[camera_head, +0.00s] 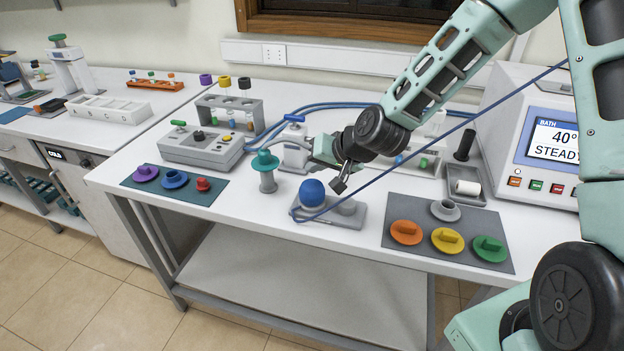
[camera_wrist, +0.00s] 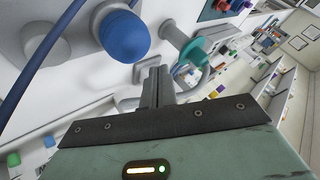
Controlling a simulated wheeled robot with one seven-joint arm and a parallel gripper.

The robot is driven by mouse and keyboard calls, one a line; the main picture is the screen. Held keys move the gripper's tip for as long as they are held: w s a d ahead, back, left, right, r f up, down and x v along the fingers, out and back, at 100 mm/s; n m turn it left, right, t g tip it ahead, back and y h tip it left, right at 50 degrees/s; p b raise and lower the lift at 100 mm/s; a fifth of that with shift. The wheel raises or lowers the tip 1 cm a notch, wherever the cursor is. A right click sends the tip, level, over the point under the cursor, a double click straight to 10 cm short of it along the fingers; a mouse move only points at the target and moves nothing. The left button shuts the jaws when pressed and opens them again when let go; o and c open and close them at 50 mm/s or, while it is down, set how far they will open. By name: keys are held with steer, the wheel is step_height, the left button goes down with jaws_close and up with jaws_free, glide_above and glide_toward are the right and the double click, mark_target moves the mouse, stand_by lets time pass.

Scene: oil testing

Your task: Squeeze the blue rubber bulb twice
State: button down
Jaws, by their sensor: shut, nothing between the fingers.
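The blue rubber bulb (camera_head: 312,192) sits on the left part of a grey base plate (camera_head: 343,216) on the white bench. In the wrist view the bulb (camera_wrist: 124,37) shows at the upper left, whole and round. My gripper (camera_head: 341,186) is above the plate, close to the right of the bulb in the head view. In the wrist view my gripper's fingers (camera_wrist: 156,80) are together with nothing between them, apart from the bulb. A blue tube runs from near the base plate up to the right across the head view.
A teal-topped grey post (camera_head: 267,172) stands left of the bulb. A mat with purple, blue and red parts (camera_head: 174,182) lies farther left. A grey mat (camera_head: 392,235) with several coloured plugs lies right. A bath unit (camera_head: 545,140) stands at the right.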

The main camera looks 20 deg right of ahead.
mark_target(316, 185)
steer(key=shift+r+p, duration=1.1)
steer(key=shift+r, duration=0.65)
stand_by(1.2)
